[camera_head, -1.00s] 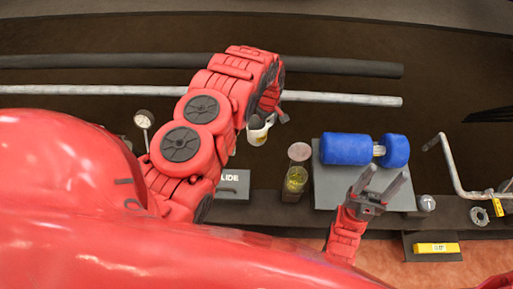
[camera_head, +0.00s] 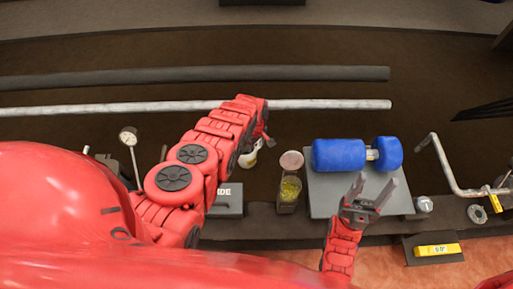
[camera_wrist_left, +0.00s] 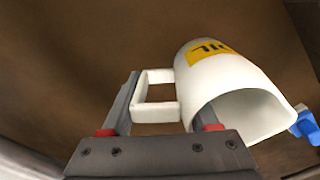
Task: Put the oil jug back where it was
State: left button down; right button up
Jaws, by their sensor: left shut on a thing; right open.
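The oil jug (camera_head: 247,159) is a small white jug in the head view, partly hidden by my left arm. In the left wrist view the jug (camera_wrist_left: 238,92) shows a yellow label and a square handle, and its open mouth faces the lower right. My left gripper (camera_head: 262,141) is shut on the jug at its handle; its fingers also flank the handle in the left wrist view. In the head view the jug appears just behind the dark bench edge; its height above the surface is unclear. My right gripper (camera_head: 374,192) is open and empty, over the grey plate's front.
Right of the jug are a jar with yellow-green contents (camera_head: 289,190) and a pinkish round lid or cup (camera_head: 292,160). A blue roller (camera_head: 340,155) lies on a grey plate (camera_head: 318,205). A dial gauge (camera_head: 128,137) stands left. A labelled dark block (camera_head: 225,205) sits in front.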

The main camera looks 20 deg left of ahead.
pick_arm(q)
jog(key=shift+f, duration=0.3)
jog(key=shift+f, duration=0.15)
jog(key=shift+c, duration=0.7)
grip_release()
jog(key=shift+r, duration=0.45)
notch_tip(320, 180, up, 3)
jog(key=shift+r+p, duration=0.1)
jog(key=shift+p, duration=1.15)
notch_tip(320, 180, up, 7)
jog(key=shift+s+f+p, duration=0.1)
jog(key=shift+p, duration=0.25)
jog(key=shift+s+r, duration=0.1)
jog(key=shift+r, duration=0.6)
